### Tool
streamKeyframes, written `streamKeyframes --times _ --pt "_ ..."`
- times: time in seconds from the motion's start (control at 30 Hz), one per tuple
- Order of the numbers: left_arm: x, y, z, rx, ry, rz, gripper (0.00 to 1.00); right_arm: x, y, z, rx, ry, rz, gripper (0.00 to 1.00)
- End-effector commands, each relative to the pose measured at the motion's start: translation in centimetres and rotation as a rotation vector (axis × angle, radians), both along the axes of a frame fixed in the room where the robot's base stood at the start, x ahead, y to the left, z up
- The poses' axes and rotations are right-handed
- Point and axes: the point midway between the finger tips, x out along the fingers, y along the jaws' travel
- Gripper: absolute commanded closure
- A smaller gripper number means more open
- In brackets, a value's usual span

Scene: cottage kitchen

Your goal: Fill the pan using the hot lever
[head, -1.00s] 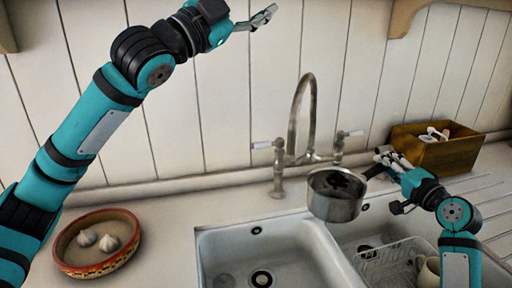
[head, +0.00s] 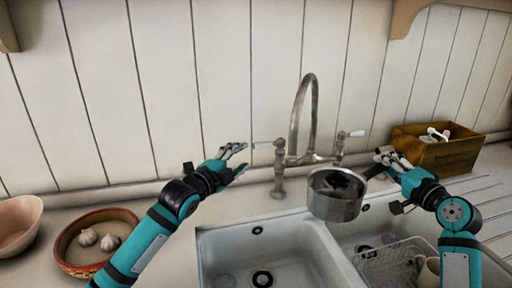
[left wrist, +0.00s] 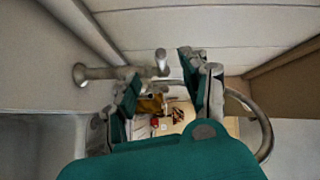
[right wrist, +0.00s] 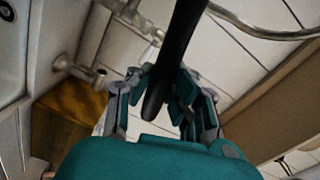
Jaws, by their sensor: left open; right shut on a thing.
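The metal pan (head: 335,202) is held level under and beside the tap spout (head: 304,100), above the sink's divider. Its inside looks dark. My right gripper (head: 388,162) is shut on the pan's black handle, which also shows in the right wrist view (right wrist: 182,45). The tap has two white-tipped levers, a left lever (head: 263,145) and a right lever (head: 356,133); no hot mark can be read. My left gripper (head: 241,160) is open and empty, just left of the left lever. In the left wrist view, tap metalwork (left wrist: 162,60) shows beyond its fingers.
A double white sink (head: 215,240) lies below, with a dish rack (head: 385,262) in the right basin. A bowl with garlic (head: 75,265) and a pink bowl (head: 18,225) stand at left. A wooden box (head: 450,155) stands at right.

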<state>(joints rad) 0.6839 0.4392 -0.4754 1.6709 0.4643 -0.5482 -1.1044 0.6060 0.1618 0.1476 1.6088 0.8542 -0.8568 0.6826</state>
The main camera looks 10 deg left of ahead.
Motion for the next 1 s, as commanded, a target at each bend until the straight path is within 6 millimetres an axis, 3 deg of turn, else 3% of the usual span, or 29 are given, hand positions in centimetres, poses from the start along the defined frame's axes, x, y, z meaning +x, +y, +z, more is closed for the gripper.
streamKeyframes --times 0.2,0.4,0.87,1.0 --pt "4.3 -1.9 -0.1 -0.004 0.002 0.0 0.54 0.0 0.0 0.2 0.003 -0.003 0.0 1.0" --pt "7.0 -3.1 -0.2 -0.001 0.002 0.0 0.54 0.0 0.0 0.2 0.003 -0.003 0.0 1.0" --pt "8.1 -3.6 -0.3 -0.001 0.0 0.0 0.54 0.0 0.0 0.2 0.003 -0.003 0.0 1.0" --pt "8.1 -3.5 -0.3 -0.001 0.001 0.0 0.7 0.0 0.0 0.2 0.003 -0.003 0.0 1.0"
